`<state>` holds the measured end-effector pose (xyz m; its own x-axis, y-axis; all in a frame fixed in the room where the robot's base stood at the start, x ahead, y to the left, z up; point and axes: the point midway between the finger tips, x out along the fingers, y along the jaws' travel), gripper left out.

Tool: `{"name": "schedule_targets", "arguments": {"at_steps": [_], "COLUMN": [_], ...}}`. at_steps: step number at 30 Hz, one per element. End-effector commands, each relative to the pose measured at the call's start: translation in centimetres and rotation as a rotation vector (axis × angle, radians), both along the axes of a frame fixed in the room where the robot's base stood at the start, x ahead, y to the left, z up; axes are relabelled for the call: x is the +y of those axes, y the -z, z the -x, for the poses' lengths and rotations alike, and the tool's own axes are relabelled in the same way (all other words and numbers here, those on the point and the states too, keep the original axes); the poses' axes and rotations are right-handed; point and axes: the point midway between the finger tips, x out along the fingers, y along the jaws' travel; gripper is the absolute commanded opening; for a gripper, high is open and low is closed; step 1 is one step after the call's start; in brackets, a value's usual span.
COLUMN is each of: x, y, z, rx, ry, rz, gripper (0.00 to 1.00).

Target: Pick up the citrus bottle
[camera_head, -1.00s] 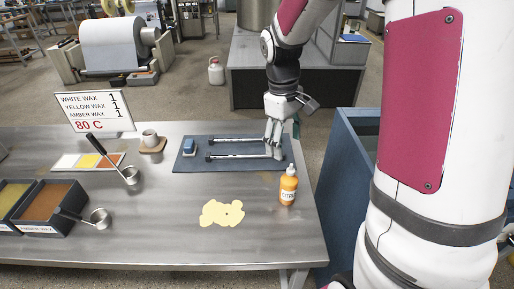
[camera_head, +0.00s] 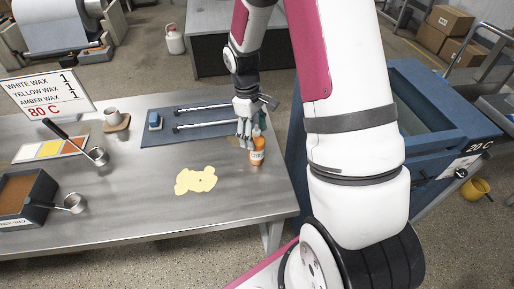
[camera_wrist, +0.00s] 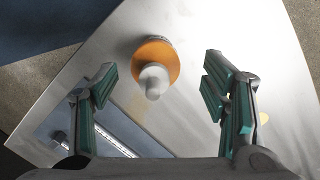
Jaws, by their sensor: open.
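The citrus bottle (camera_head: 257,152) is orange with a pale label and stands upright near the right end of the steel table. In the wrist view I look down on its white nozzle and orange body (camera_wrist: 157,62). My gripper (camera_head: 246,136) is just behind and above the bottle in the head view. In the wrist view my gripper (camera_wrist: 158,88) is open, with teal pads on both sides. The bottle is between the lines of the two fingers, a little beyond their tips, and no contact shows.
A dark blue mat (camera_head: 160,138) with metal bars and a blue block lies behind the bottle. A pale yellow spill (camera_head: 196,180) lies to its left. Ladles, wax trays and a sign (camera_head: 45,97) are farther left. A blue tank (camera_head: 425,110) stands right of the table.

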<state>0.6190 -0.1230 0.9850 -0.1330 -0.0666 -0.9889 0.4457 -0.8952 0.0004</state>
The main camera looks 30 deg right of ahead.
Motion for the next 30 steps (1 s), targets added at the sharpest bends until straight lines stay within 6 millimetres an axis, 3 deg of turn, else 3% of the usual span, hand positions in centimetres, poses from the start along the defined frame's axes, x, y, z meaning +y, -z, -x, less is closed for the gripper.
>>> {"name": "schedule_targets", "arguments": {"at_steps": [12,20,23,28,30], "x": [-0.7,-0.8,-0.8,-0.8,-0.8], "y": [4.6,4.9,4.9,4.9,4.9], "z": [0.5,0.5,0.5,0.5,0.5], "rx": [0.003,0.001,0.001,0.001,0.001], "ry": [0.001,0.001,0.001,0.001,0.001], "rz": [-0.001,0.001,0.001,0.000,0.001], "gripper": [0.68,0.68,0.50,0.11,0.07]}}
